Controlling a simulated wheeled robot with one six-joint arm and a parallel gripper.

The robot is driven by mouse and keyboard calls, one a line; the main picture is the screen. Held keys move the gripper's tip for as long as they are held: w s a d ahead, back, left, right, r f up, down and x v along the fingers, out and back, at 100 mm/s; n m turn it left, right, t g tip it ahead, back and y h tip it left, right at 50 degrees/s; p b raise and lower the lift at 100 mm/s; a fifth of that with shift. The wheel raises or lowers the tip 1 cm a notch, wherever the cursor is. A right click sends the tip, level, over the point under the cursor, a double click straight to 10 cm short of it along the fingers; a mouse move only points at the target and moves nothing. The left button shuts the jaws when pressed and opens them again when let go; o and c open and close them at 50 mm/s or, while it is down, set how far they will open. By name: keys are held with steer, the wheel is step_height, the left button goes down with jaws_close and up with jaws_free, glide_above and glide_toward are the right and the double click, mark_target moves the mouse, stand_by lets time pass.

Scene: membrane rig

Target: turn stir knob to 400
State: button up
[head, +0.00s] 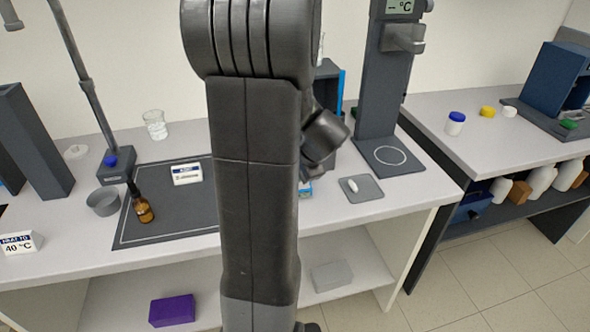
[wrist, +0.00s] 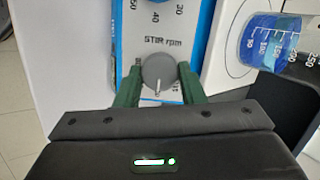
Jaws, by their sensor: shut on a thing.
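The stir knob (wrist: 159,71) is a round grey dial with a white pointer line, on a white and blue panel (wrist: 157,20) labelled "STIR rpm" in the wrist view. Its pointer line aims toward the bottom of the picture. In the head view my arm hides the knob and most of the device.
A beaker with blue liquid (wrist: 268,42) stands close to the right finger in the wrist view. In the head view a brown bottle (head: 143,213) and a label card (head: 187,174) are on a dark mat (head: 165,229). A tall dark stand (head: 378,90) rises right of my arm.

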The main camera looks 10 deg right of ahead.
steer(key=o, duration=1)
steer(key=shift+r, duration=0.1)
steer(key=v, duration=1.3)
steer(key=shift+s+d+r, duration=0.1)
steer(key=shift+s+r, duration=0.05)
steer(key=shift+r, duration=0.15)
steer(key=x, duration=1.4)
steer(key=shift+s, duration=0.1)
